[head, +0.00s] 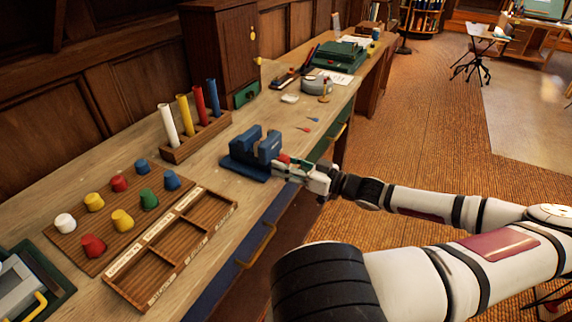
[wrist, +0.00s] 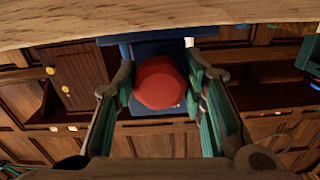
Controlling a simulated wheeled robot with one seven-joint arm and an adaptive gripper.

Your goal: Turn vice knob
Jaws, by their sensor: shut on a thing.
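The blue vice (head: 252,152) stands on the wooden bench, near its front edge. Its red knob (head: 284,158) sticks out on the side facing my arm, partly hidden by my gripper in the head view. In the wrist view the round red knob (wrist: 158,83) fills the space between the two fingers, with the blue vice (wrist: 145,50) behind it. My gripper (head: 288,168) is at the knob, its green-padded fingers closed on either side of it. The gripper also shows in the wrist view (wrist: 160,92).
A wooden tray with compartments (head: 205,206) and a board of coloured knobs (head: 65,237) lie left of the vice. A rack of coloured tubes (head: 200,138) stands behind it. A drawer handle (head: 262,247) juts from the bench front.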

